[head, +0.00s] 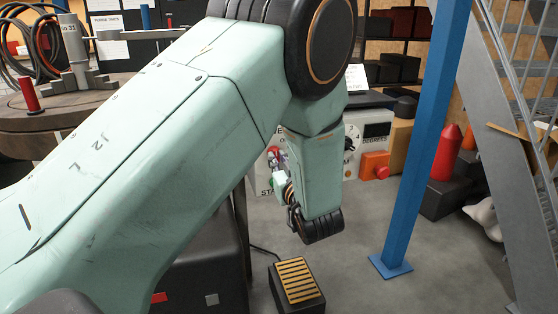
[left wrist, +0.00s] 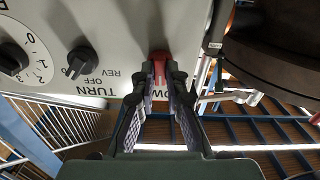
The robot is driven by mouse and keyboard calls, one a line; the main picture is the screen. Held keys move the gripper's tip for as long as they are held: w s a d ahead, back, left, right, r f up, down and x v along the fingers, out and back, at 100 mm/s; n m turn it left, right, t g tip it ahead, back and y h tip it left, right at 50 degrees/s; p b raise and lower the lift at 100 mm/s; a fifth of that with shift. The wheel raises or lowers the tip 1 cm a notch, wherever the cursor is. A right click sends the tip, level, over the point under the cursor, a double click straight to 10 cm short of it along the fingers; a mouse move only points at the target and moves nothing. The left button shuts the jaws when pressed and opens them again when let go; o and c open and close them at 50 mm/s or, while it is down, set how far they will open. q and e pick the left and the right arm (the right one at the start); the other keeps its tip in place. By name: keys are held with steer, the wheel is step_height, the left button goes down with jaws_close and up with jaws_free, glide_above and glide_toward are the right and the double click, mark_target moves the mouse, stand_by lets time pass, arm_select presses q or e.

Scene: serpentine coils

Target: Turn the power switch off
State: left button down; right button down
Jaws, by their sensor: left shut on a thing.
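The red power switch (left wrist: 159,57) is at the edge of a pale control panel (left wrist: 125,25) in the left wrist view. Part of a label reading "OW" shows beside it, the rest covered by the fingers. My left gripper (left wrist: 160,78) has its two dark fingers shut on the switch, one on each side. In the head view my left arm comes in from the left and hides much of the panel (head: 376,130). My left gripper (head: 280,182) is small there, against the panel's front, and its grip is partly hidden. My right gripper is not in view.
A black REV/OFF knob (left wrist: 82,61) and a numbered dial (left wrist: 14,58) sit beside the switch. An orange box with a red button (head: 375,166) is on the panel's right. A blue post (head: 425,140) stands right of my arm; a foot pedal (head: 297,283) lies below.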

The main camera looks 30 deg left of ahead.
arm_select(q)
steer(key=shift+r+n, duration=0.15)
steer(key=shift+n, duration=0.15)
steer(key=n+p, duration=0.1)
steer(key=n, duration=0.2)
steer(key=shift+n, duration=2.2)
steer(key=c, duration=1.4)
jaws_free()
step_height(320, 180, up, 10)
steer(key=shift+f, duration=0.1)
